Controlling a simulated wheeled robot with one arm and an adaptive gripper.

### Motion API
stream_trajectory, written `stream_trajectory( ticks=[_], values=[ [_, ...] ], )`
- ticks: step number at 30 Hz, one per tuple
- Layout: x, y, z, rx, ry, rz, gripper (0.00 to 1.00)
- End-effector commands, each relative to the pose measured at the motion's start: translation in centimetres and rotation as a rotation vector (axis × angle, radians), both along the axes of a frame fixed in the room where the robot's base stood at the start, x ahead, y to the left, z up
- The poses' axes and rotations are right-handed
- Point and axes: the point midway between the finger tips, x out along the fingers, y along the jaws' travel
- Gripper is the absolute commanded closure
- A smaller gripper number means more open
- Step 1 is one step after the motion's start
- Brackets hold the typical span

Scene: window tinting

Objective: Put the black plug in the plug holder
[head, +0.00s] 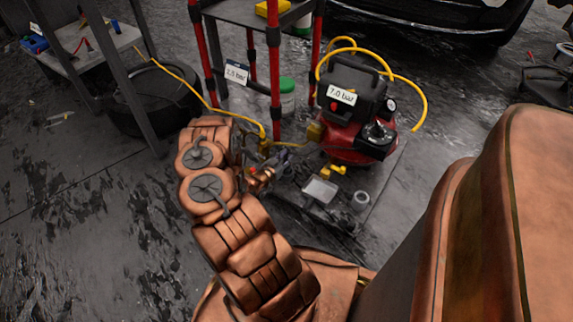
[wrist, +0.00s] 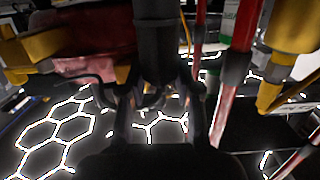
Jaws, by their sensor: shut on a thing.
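My gripper (head: 262,178) is low in front of the red compressor in the head view, partly hidden by my own arm. In the wrist view my gripper (wrist: 158,90) has its two dark fingers on either side of a black cylindrical piece, which looks like the black plug (wrist: 155,42). The fingers are shut on it, and it stands roughly upright in that picture. The plug is too small to make out in the head view. I cannot tell for sure which thing is the plug holder; a small grey tray (head: 320,190) lies right of my gripper.
The red and black compressor (head: 357,112) with a yellow hose (head: 421,95) stands behind my gripper. A red-legged stand (head: 273,75) is beside it. A small grey cup (head: 360,201) sits at right. Black tyres (head: 155,98) are at left.

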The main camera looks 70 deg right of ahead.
Motion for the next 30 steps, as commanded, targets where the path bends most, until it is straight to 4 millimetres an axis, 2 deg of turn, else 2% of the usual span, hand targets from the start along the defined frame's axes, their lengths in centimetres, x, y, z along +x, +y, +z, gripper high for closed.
stream_trajectory(
  ticks=[3, 7, 21, 22, 28, 30],
  values=[
    [-0.1, 0.1, -1.8, 0.001, 0.005, 0.001, 1.0],
    [0.0, 0.0, -3.3, -0.001, 0.003, 0.002, 1.0],
    [0.0, 0.0, -3.9, -0.001, 0.0, 0.001, 1.0],
    [0.0, 0.0, -3.8, -0.001, 0.0, 0.001, 0.65],
    [0.0, 0.0, -3.8, -0.001, 0.001, 0.0, 0.44],
    [0.0, 0.0, -3.8, -0.001, 0.001, 0.0, 0.43]
  ],
)
